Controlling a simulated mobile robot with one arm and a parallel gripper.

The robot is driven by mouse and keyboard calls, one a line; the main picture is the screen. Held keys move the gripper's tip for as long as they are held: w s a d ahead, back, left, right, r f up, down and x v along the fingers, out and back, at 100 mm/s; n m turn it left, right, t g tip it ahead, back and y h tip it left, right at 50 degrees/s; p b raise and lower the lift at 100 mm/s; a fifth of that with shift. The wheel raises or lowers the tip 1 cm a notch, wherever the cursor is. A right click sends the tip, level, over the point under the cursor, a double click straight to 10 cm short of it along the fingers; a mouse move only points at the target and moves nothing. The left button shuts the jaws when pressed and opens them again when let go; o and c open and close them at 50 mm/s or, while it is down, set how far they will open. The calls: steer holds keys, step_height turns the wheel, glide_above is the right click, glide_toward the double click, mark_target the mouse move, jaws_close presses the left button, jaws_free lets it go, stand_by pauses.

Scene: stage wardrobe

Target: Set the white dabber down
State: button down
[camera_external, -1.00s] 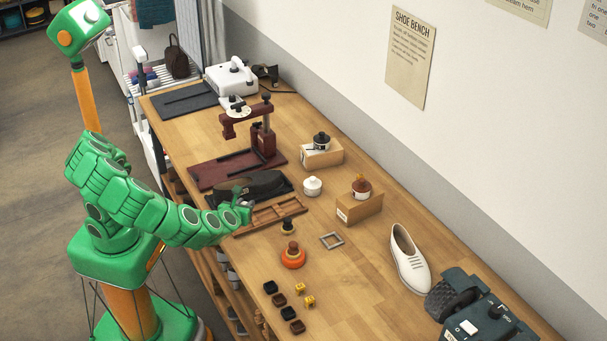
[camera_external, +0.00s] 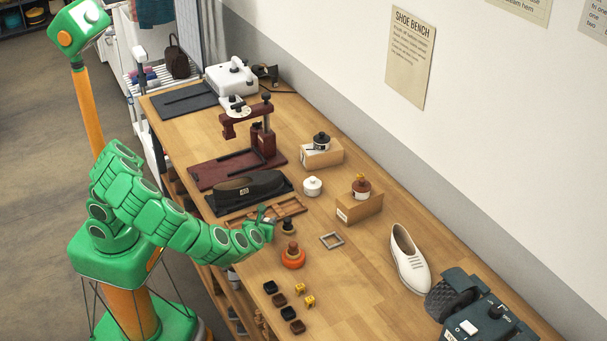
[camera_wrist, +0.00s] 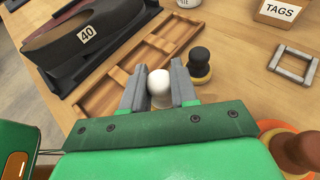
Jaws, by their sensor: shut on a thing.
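In the wrist view, my gripper (camera_wrist: 158,90) is shut on the white dabber (camera_wrist: 160,88), its rounded white top showing between the two grey fingers. The dabber's lower end is hidden, so I cannot tell whether it touches anything. In the external view, my gripper (camera_external: 268,222) is over the workbench, by the right end of the wooden compartment tray (camera_external: 288,208). The tray also shows in the wrist view (camera_wrist: 98,98), just beyond and left of the fingers. A black-topped dabber (camera_wrist: 200,62) stands upright to the right of the fingers and also shows in the external view (camera_external: 289,227).
An orange round holder with a brown knob (camera_external: 293,258) and a grey square frame (camera_external: 332,241) lie nearby. Bare bench lies right of the frame, before the white shoe (camera_external: 409,260).

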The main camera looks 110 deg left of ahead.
steer(key=shift+f, duration=1.4)
steer(key=shift+f, duration=0.15)
steer(key=c, duration=0.9)
jaws_free()
steer(key=shift+o, duration=0.2)
steer(key=shift+r, duration=0.2)
steer(key=v, duration=1.2)
steer(key=shift+d, duration=0.1)
